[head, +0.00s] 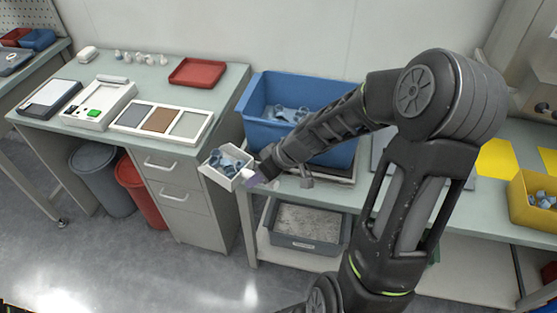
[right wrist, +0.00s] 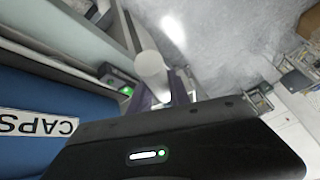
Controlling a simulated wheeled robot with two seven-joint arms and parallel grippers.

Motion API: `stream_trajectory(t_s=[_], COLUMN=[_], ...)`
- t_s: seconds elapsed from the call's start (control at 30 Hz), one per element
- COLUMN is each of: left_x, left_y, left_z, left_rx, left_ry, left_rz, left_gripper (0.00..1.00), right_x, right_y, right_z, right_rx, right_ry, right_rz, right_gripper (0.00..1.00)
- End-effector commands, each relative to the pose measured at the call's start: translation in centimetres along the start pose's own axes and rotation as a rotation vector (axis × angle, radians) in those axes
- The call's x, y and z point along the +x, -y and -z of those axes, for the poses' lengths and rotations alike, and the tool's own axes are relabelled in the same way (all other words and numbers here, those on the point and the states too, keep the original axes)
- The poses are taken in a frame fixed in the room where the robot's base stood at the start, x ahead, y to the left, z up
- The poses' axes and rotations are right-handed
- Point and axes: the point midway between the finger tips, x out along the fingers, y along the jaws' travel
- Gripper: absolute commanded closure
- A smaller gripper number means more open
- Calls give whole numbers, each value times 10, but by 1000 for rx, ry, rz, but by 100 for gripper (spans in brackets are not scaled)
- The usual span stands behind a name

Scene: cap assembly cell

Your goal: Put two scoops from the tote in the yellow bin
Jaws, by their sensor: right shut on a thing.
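My right gripper (head: 254,178) is shut on a white scoop (head: 226,176), which holds several blue-grey caps (head: 228,160). The scoop is in the air just left of the blue tote (head: 260,131), in front of the bench edge. The tote stands on the bench and has more blue-grey caps (head: 290,113) in it. The yellow bin (head: 533,208) stands at the far right of the bench with some caps (head: 541,198) in it. In the right wrist view the tote (right wrist: 30,95) shows its CAPS label; the scoop's load is hidden there. My left gripper is not in view.
A red tray (head: 197,73) and a three-part tray (head: 161,121) lie on the left table. A grey bin (head: 304,229) sits on the shelf under the tote. Grey and red waste bins (head: 97,178) stand on the floor. My right arm crosses in front of the bench between tote and yellow bin.

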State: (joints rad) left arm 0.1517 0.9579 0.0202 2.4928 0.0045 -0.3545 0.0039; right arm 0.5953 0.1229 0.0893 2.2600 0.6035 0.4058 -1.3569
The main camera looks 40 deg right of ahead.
Motion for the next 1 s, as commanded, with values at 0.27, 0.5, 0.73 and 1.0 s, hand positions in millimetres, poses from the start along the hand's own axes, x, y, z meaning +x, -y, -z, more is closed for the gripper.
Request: stream_trajectory(t_s=[0.27, 0.5, 0.73, 1.0], left_x=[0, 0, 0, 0], left_y=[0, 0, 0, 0], left_z=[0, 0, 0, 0], left_rx=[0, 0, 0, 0], left_ry=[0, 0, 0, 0], left_rz=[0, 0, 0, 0], left_gripper=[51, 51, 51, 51], right_x=[40, 63, 82, 101], right_y=[16, 32, 49, 70], right_z=[-2, 0, 4, 8], right_rx=[58, 85, 108, 135], right_ry=[-14, -23, -29, -35], right_rz=[-35, -55, -73, -89], right_gripper=[100, 100, 100, 100])
